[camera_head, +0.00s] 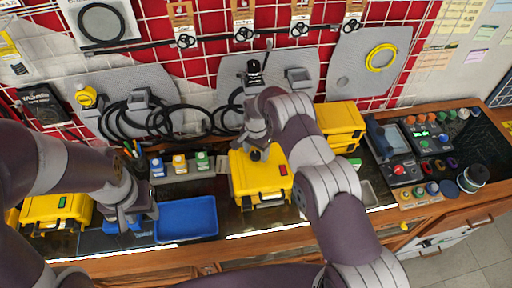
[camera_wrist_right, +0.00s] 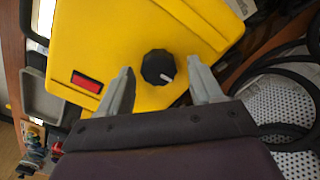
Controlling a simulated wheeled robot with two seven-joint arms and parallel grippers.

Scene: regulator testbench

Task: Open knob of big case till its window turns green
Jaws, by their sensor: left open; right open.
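The big yellow case (camera_head: 262,182) stands on the bench in the middle of the head view. Its window (camera_head: 283,170) is red, and it also shows red in the right wrist view (camera_wrist_right: 87,82). The black knob (camera_wrist_right: 158,68) with a white pointer mark is on the case's top face. My right gripper (camera_wrist_right: 160,85) is open, its fingers on either side of the knob with gaps between; whether they touch it cannot be told. In the head view my right gripper (camera_head: 258,140) is above the knob. My left gripper (camera_head: 135,212) is open at the left, above the bench, away from the case.
A blue tray (camera_head: 187,219) lies left of the case. Small coloured blocks (camera_head: 180,164) stand behind it. Another yellow case (camera_head: 57,212) is at the far left, and stacked yellow cases (camera_head: 340,123) are behind right. A control panel (camera_head: 402,168) is on the right. Black hoses hang behind.

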